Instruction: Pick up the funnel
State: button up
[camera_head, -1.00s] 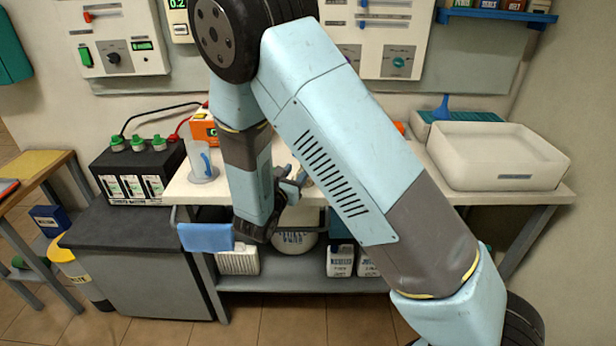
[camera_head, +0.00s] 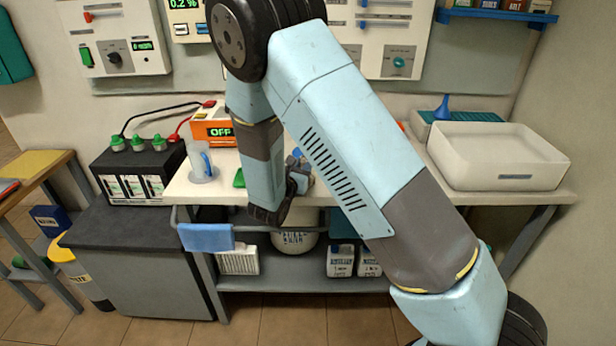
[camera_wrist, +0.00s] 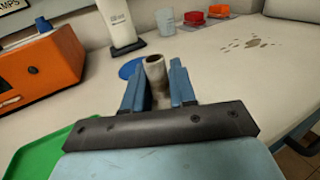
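A blue funnel (camera_head: 442,106) stands spout-up on a teal-topped rack at the back right of the bench in the head view. It is not clearly visible in the wrist view. My gripper (camera_wrist: 157,80) is over the middle of the bench, well left of the funnel. In the wrist view its two blue fingers are apart, with a beige open-topped cylinder (camera_wrist: 155,72) between or just beyond them. I cannot tell whether they touch it. In the head view my gripper (camera_head: 301,168) is partly hidden by my arm.
A large white tray (camera_head: 497,180) stands in front of the rack. An orange unit (camera_head: 212,131) and a clear jug (camera_head: 201,163) are at the left. A green tray (camera_wrist: 45,150) lies beside my gripper. A blue shelf (camera_head: 495,15) hangs above the rack.

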aim_at(303, 158)
grip_shut()
jog(key=shift+r, duration=0.1)
jog(key=shift+r, duration=0.2)
jog(key=r, duration=0.3)
jog(key=shift+s+r, duration=0.1)
jog(key=shift+s, duration=0.1)
jog(key=s+a+r, duration=0.1)
jog(key=s+r, duration=0.8)
jog(key=s, duration=0.4)
jog(key=shift+s+a+r, duration=0.15)
jog(key=shift+s, duration=0.1)
